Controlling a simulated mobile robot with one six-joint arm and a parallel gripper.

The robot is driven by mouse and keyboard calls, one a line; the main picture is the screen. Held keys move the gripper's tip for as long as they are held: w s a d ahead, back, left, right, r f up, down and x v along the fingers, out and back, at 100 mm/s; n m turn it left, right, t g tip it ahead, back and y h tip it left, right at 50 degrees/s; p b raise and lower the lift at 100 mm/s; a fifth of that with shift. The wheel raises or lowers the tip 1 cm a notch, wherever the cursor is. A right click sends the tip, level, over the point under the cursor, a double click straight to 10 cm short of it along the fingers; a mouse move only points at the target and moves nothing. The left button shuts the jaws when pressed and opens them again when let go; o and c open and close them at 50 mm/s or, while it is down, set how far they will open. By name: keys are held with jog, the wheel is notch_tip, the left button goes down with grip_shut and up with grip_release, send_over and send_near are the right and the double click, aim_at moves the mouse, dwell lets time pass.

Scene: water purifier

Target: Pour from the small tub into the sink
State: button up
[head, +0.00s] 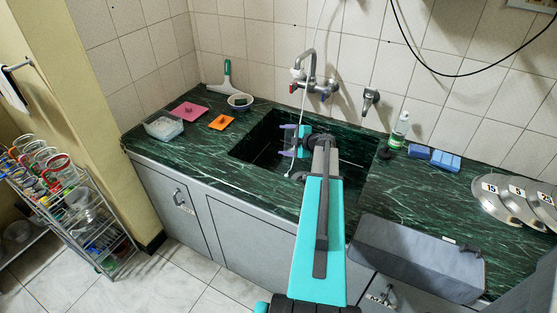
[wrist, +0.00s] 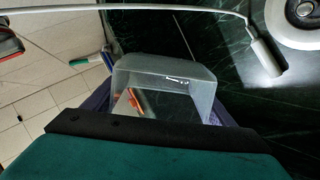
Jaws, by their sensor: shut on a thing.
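My gripper (head: 287,140) is over the sink (head: 258,150), below the wall tap, with its purple fingers pointing left. In the wrist view, a clear translucent small tub (wrist: 165,70) sits between the purple fingers of my gripper (wrist: 165,105), which are shut on it. Orange and white shapes show through the tub. Its contents and exact tilt cannot be told. In the head view the held tub is too faint to make out. Another clear tub (head: 164,127) stands on the left of the counter.
The tap (head: 309,75) and a thin white hose (head: 318,35) are close to my gripper. Pink (head: 189,112) and orange (head: 222,122) pads and a bowl (head: 240,101) lie left of the sink. A bottle (head: 401,126), blue sponges (head: 445,160) and metal lids (head: 508,200) are right.

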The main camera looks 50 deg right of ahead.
jog(key=shift+a+h+b, duration=0.2)
jog(key=shift+h+b, duration=0.2)
jog(key=shift+b, duration=0.35)
jog(key=shift+w+a+r+n, duration=0.1)
jog(key=shift+a+r+n, duration=0.05)
jog(key=shift+n, duration=0.15)
jog(key=shift+a+p, duration=0.2)
jog(key=shift+p, duration=0.35)
jog(key=shift+d+f+b, duration=0.2)
jog(key=shift+d+b, duration=0.3)
jog(key=shift+b, duration=0.1)
jog(key=shift+r+y+p, duration=0.15)
jog(key=shift+y+p, duration=0.15)
jog(key=shift+p, duration=0.5)
jog(key=shift+d+m+y+p, duration=0.3)
jog(key=shift+m+p, duration=0.3)
jog(key=shift+p, duration=0.4)
